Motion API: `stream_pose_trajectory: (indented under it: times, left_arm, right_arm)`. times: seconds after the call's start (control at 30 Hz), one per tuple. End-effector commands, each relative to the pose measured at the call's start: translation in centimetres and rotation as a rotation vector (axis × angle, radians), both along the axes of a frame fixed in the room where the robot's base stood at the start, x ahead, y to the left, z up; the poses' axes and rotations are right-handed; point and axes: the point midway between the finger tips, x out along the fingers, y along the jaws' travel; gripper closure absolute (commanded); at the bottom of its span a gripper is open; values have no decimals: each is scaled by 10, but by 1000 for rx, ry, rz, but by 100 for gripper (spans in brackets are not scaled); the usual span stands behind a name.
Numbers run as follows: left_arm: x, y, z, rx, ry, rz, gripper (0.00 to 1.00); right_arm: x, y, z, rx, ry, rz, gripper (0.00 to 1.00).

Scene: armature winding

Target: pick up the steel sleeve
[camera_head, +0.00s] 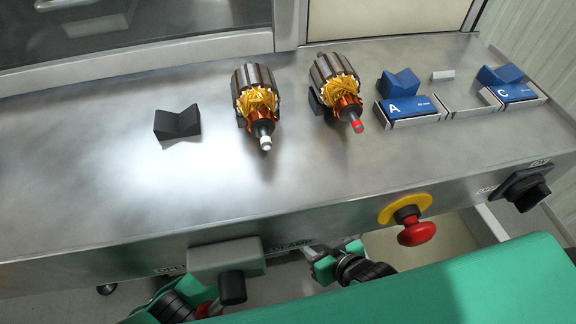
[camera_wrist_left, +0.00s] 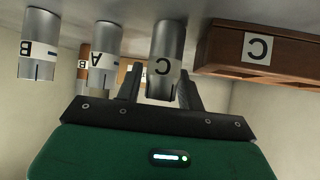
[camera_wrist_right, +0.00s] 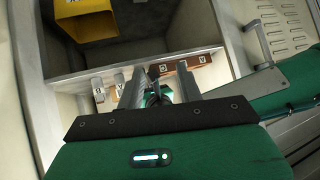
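In the left wrist view, steel sleeves marked C (camera_wrist_left: 166,42), A (camera_wrist_left: 102,45) and B (camera_wrist_left: 40,45) show side by side, their letters upside down. My left gripper (camera_wrist_left: 160,82) is open, with sleeve C in line with the gap between its fingers. A space shows on the left of C; I cannot tell if the right finger touches it. My right gripper (camera_wrist_right: 161,82) is open in the right wrist view, with dark and green parts visible beyond its fingers. The left fingers are hidden there.
A brown block marked C (camera_wrist_left: 262,50) stands beside sleeve C. A yellow bin (camera_wrist_right: 85,20) shows in the right wrist view. On the bench (camera_head: 80,180) are two armatures (camera_head: 256,98) (camera_head: 335,82), a black V-block (camera_head: 177,124) and blue blocks. A red emergency button (camera_head: 418,234) sticks out in front.

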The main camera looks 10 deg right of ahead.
Motion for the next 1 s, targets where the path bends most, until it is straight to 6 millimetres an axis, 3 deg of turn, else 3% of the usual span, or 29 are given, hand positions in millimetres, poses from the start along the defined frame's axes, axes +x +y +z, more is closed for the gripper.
stream_pose_trajectory:
  times: [0.1, 0.27, 0.3, 0.73, 1.0]
  left_arm:
    - [0, 0, 0, 0, 0, 0, 62]
    - [0, 0, 0, 0, 0, 0, 93]
    - [0, 0, 0, 0, 0, 0, 96]
    - [1, 1, 3, 0, 0, 0, 96]
    - [6, 5, 15, 1, 0, -1, 96]
  right_arm:
    - [0, 0, 0, 0, 1, 0, 64]
    - [0, 0, 0, 0, 1, 0, 64]
    - [0, 0, 0, -1, 2, 0, 64]
    - [-1, -4, 2, -13, 24, -4, 64]
    - [-10, -22, 5, -72, 131, -21, 64]
